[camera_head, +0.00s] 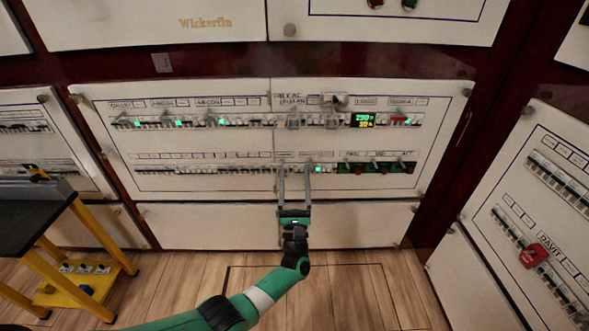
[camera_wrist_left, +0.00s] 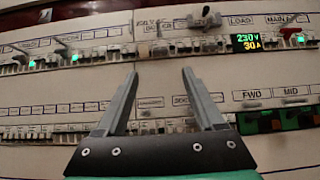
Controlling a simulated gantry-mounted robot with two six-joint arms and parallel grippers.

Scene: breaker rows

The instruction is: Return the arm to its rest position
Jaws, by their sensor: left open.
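My left arm (camera_head: 255,300) is green and black and reaches up from the bottom of the head view. Its gripper (camera_head: 294,172) is open and empty, with two grey fingers apart in front of the lower breaker row of the white panel (camera_head: 235,205). In the left wrist view the fingers (camera_wrist_left: 160,80) spread apart and point at the panel, with nothing between them. Whether the fingertips touch the panel I cannot tell. The breaker row (camera_head: 215,170) is partly hidden behind the fingers. My right gripper is not in view.
A lit display (camera_head: 362,120) reads 230 V and 30 A. Green-lit switches line the upper row. A yellow-legged table (camera_head: 95,235) stands at the left. An angled side panel (camera_head: 535,225) with a red part (camera_head: 533,254) is at the right. The wooden floor (camera_head: 370,290) looks clear.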

